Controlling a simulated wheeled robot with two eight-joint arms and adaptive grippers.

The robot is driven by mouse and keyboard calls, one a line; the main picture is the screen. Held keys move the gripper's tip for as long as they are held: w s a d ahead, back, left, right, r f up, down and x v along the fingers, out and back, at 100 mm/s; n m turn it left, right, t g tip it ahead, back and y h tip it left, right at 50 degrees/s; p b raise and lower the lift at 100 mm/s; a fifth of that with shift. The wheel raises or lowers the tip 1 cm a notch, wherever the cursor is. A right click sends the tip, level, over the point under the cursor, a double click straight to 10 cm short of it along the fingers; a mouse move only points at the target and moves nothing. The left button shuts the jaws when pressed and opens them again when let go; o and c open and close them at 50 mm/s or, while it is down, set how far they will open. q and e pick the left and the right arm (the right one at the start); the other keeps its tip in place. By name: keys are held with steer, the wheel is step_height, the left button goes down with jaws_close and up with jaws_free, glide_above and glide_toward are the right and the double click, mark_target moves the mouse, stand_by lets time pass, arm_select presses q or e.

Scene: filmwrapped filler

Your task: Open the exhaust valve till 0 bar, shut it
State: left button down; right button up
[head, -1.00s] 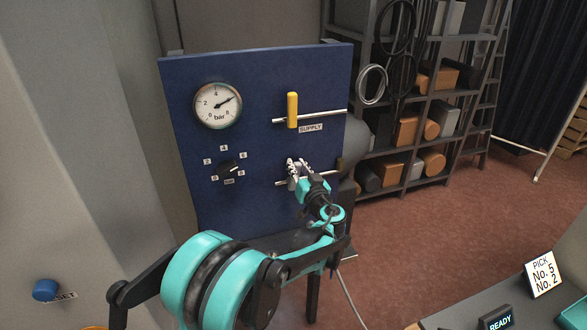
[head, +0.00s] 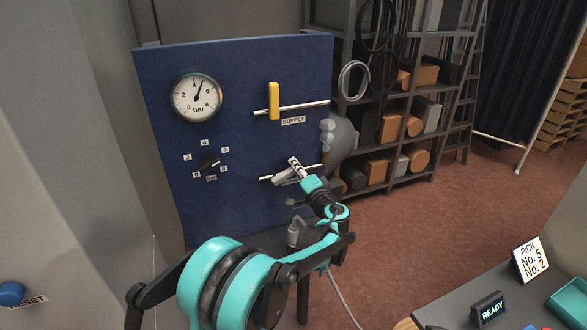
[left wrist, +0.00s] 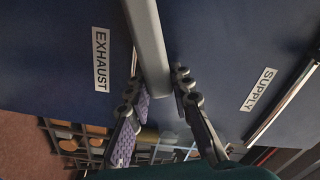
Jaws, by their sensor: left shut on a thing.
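The blue panel (head: 235,205) carries a round gauge (head: 197,98) whose needle stands a little past 4. The exhaust valve's pipe (head: 265,179) runs low on the panel; the EXHAUST label shows in the left wrist view (left wrist: 101,59). My left gripper (head: 294,168) is at this valve, and in the left wrist view (left wrist: 160,98) its fingers are shut on the grey valve handle (left wrist: 148,45). The handle stands tilted to the pipe in the head view. My right gripper is out of view.
The yellow supply handle (head: 274,101) stands upright across its pipe above. Shelves (head: 385,175) stand behind on the right. A desk with a READY box (head: 488,309) and a PICK sign (head: 531,261) is at lower right.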

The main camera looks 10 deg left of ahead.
arm_select(q)
steer(key=shift+w+d+f+m+b, duration=0.15)
steer(key=shift+f+m+b, duration=0.25)
steer(key=shift+f+m, duration=0.4)
steer(key=shift+d+f+m+b, duration=0.1)
steer(key=shift+f+m+b, duration=0.3)
steer(key=shift+m, duration=0.7)
steer(key=shift+f, duration=0.1)
steer(key=c, duration=1.3)
jaws_free()
steer(key=shift+d, duration=0.1)
steer(key=v, duration=1.1)
steer(key=shift+s+d, duration=0.2)
steer(key=shift+s, duration=0.15)
